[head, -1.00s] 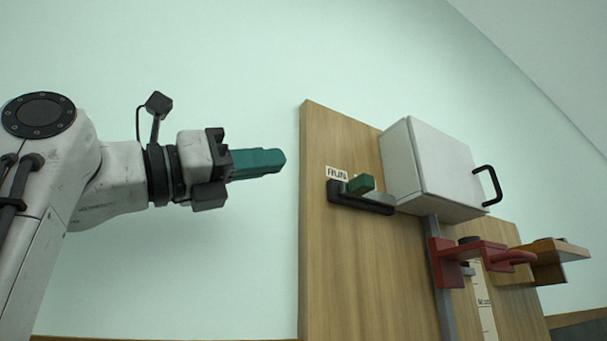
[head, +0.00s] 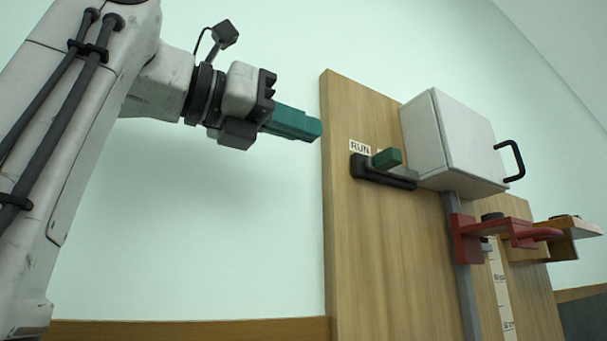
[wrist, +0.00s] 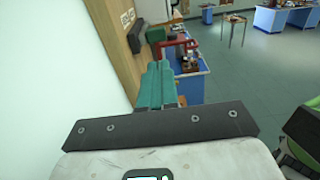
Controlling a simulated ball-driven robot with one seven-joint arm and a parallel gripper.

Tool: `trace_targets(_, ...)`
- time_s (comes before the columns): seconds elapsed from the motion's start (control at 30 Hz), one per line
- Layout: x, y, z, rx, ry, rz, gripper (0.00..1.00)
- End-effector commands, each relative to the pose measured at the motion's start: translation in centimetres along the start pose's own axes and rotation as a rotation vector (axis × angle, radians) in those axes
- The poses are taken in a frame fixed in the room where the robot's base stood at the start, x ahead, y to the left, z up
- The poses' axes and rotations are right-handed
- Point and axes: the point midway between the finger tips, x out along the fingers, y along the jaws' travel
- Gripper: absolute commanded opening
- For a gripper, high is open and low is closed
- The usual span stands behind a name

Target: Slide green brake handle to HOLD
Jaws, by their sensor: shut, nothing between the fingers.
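The green brake handle (head: 387,158) sits on a short dark slide track (head: 383,172) on the wooden board, just below and right of the RUN label (head: 360,147). No HOLD label shows; the track's right end is beside the white box. My gripper (head: 318,129), with teal fingers, is shut and empty. It is left of the handle and slightly higher in the head view, apart from it.
A white box (head: 458,140) with a black handle sticks out right of the track. Below it are a red clamp-like bracket (head: 505,234) and a wooden shelf (head: 570,230). The wooden board (head: 365,240) ends at the left beside bare pale wall. Benches (wrist: 270,20) stand farther off.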

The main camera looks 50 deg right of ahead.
Motion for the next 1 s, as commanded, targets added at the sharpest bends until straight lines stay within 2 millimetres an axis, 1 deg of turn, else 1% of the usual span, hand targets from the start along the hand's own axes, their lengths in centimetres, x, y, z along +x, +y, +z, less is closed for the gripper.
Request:
trace_targets(0.03,1.0,0.0,0.0,0.002,0.002,-0.004,0.0)
trace_targets(0.3,6.3,-0.1,0.1,0.002,0.001,-0.005,0.0)
trace_targets(0.5,9.8,-0.1,0.2,0.001,0.0,-0.005,0.0)
trace_targets(0.6,11.0,0.0,0.2,-0.001,-0.001,-0.004,0.0)
trace_targets(0.7,11.7,0.0,0.1,0.0,-0.002,-0.002,0.0)
trace_targets(0.83,12.2,-0.1,0.1,0.0,-0.002,-0.002,0.0)
trace_targets(1.0,12.2,0.0,0.0,0.0,-0.002,-0.001,0.0)
